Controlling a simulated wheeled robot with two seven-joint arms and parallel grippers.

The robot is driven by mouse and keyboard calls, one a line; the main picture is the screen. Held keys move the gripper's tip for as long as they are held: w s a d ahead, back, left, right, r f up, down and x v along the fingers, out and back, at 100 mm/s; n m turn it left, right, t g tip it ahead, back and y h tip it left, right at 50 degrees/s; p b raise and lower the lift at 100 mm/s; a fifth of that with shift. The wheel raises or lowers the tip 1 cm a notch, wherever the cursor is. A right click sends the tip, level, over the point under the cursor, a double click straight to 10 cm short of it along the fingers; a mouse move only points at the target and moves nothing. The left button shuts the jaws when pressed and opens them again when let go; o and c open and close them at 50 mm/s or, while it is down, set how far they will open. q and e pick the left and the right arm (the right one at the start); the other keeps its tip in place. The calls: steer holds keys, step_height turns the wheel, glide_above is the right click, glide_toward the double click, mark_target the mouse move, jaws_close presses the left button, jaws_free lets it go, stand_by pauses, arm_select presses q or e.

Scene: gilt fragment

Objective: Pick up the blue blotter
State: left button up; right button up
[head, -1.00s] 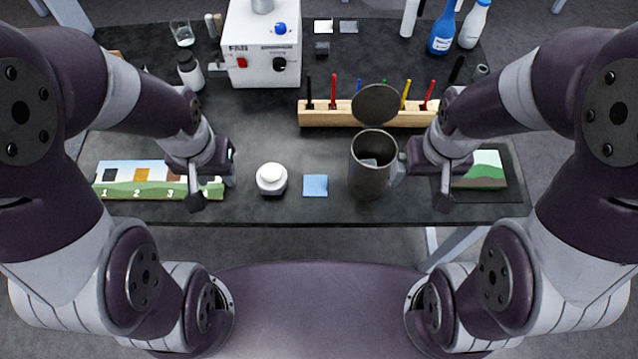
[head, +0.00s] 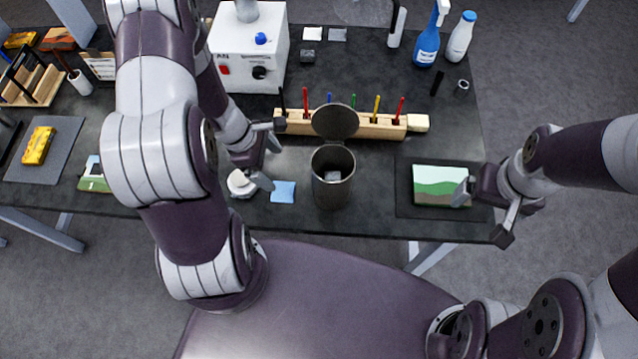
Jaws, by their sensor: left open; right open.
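The blue blotter (head: 283,192) is a small light-blue square lying flat near the table's front edge, between a white-lidded jar (head: 240,184) and a metal canister (head: 333,180). My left gripper (head: 274,154) is open and empty, with its fingers spread just behind the blotter and jar. Its near fingertip shows close to the blotter's upper left corner and partly overlaps the jar. Its height above the table is hard to tell. My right gripper (head: 484,214) is open and empty at the right, by the green picture panel (head: 440,186), well away from the blotter.
The canister's lid (head: 335,122) stands raised. Behind it is a wooden rack (head: 370,128) with several coloured sticks. A white box (head: 248,55) and bottles (head: 427,47) stand at the back. A yellow object (head: 38,146) lies on a grey mat at the far left.

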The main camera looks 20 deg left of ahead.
arm_select(q)
glide_toward(293, 191)
steer(key=shift+s+a+f+b, duration=0.1)
steer(key=shift+a+f+b, duration=0.1)
steer(key=shift+f, duration=0.4)
steer(key=shift+a+f+b, duration=0.1)
steer(key=shift+a+f, duration=0.05)
steer(key=shift+f, duration=0.5)
steer(key=d+f, duration=0.1)
steer(key=w+d+f, duration=0.1)
steer(key=shift+w+d+f+p, duration=0.1)
steer(key=shift+d+f+p, duration=0.1)
steer(key=shift+f+p, duration=0.2)
steer(key=x, duration=0.2)
steer(key=shift+d+f, duration=0.1)
steer(key=shift+f, duration=0.55)
steer(key=shift+w, duration=0.1)
steer(key=c, duration=0.9)
steer(key=shift+c, duration=1.1)
arm_select(e)
steer(key=shift+s+a+r, duration=0.2)
steer(key=shift+a, duration=0.2)
steer(key=shift+s+a+r, duration=0.15)
steer(key=shift+s+a, duration=0.05)
steer(key=shift+a, duration=0.2)
